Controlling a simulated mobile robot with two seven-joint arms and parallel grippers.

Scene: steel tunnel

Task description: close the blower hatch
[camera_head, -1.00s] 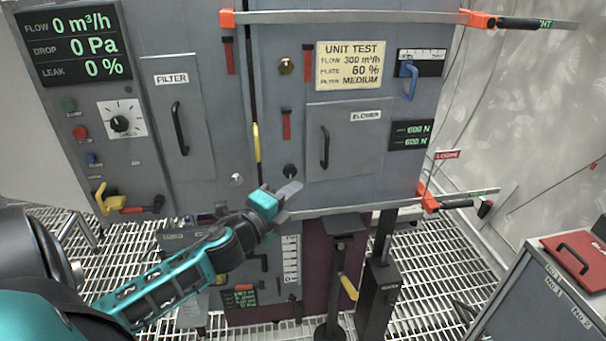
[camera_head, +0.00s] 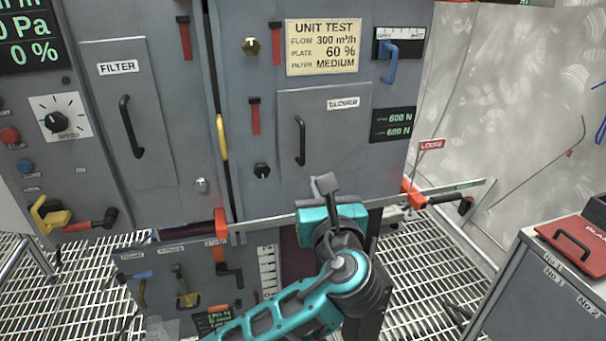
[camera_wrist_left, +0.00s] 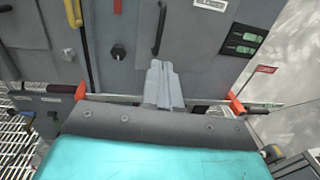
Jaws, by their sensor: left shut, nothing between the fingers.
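The blower hatch (camera_head: 335,125) is a grey panel with a white label and a black vertical handle (camera_head: 300,141), right of centre in the head view. It looks flush or nearly flush with the cabinet face; I cannot tell if a small gap remains. My left gripper (camera_head: 326,186), on a teal wrist, is shut and empty, in front of the hatch's lower edge, below and right of the handle. Its fingers (camera_wrist_left: 163,84) also show shut in the left wrist view, pointing at the cabinet below the handle (camera_wrist_left: 160,28). Whether they touch the hatch is unclear. My right gripper is out of view.
A clamp bar (camera_head: 270,221) with orange ends crosses just below the hatch. The filter hatch (camera_head: 125,120) is to the left, and a blue lever (camera_head: 388,62) is above right. A grey cart (camera_head: 545,285) with a red case (camera_head: 575,243) stands at right.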

